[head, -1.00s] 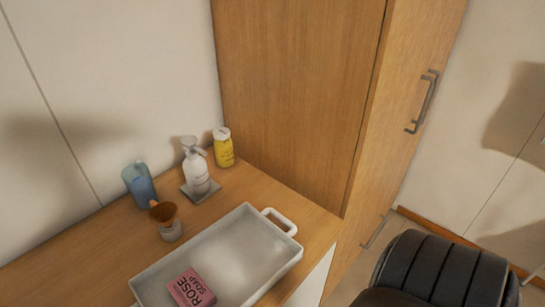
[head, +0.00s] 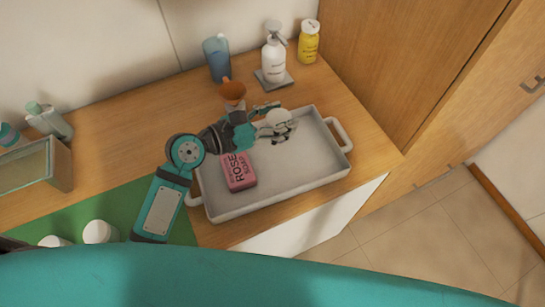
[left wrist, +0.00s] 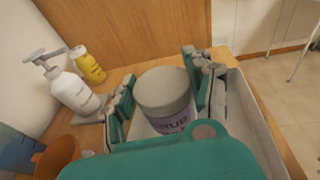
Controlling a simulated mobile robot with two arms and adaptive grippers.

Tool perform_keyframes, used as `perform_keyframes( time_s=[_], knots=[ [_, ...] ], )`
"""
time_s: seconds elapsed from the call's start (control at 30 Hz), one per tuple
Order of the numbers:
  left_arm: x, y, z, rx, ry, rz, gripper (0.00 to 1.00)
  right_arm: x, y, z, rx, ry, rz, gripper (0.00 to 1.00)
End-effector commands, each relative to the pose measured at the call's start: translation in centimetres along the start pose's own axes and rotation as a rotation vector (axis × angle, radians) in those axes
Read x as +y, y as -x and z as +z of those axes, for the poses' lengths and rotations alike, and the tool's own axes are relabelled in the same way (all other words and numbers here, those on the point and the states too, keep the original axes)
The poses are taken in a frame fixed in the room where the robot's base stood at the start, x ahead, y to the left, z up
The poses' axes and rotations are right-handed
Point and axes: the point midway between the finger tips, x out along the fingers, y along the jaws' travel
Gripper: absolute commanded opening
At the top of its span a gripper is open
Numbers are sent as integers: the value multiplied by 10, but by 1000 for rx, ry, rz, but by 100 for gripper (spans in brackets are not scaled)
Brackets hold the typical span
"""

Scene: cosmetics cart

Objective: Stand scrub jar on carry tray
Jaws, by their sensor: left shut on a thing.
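The scrub jar (left wrist: 165,98), with a pale grey lid and a lilac label, sits between the fingers of my left gripper (left wrist: 160,92) in the left wrist view. In the head view my left gripper (head: 272,122) is shut on the jar (head: 279,118), over the back part of the white carry tray (head: 305,165). The jar looks about upright. I cannot tell whether its base touches the tray floor. A pink rose soap (head: 238,172) lies in the tray's left part. My right gripper is not in view.
Behind the tray stand an orange-topped cup (head: 232,92), a blue cup (head: 217,58), a white pump bottle (head: 273,55) and a yellow bottle (head: 308,42). The tray's right part is clear.

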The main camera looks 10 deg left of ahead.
Motion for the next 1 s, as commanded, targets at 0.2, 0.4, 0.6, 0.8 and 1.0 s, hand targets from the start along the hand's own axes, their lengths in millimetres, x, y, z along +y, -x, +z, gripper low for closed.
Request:
perform_keyframes(
  time_s=[0.2, 0.4, 0.6, 0.8, 1.0],
  knots=[
    [-22, -37, 18, -1, -1, -3, 17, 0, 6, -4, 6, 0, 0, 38],
    [-25, -47, -13, 8, 1, -3, 17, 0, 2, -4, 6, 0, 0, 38],
    [-25, -53, -40, 3, 0, -4, 17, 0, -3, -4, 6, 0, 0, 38],
    [-25, -58, -65, 6, 1, -4, 17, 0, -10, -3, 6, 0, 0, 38],
    [-24, -61, -80, 2, -1, -2, 17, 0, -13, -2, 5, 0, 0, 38]
  ],
)
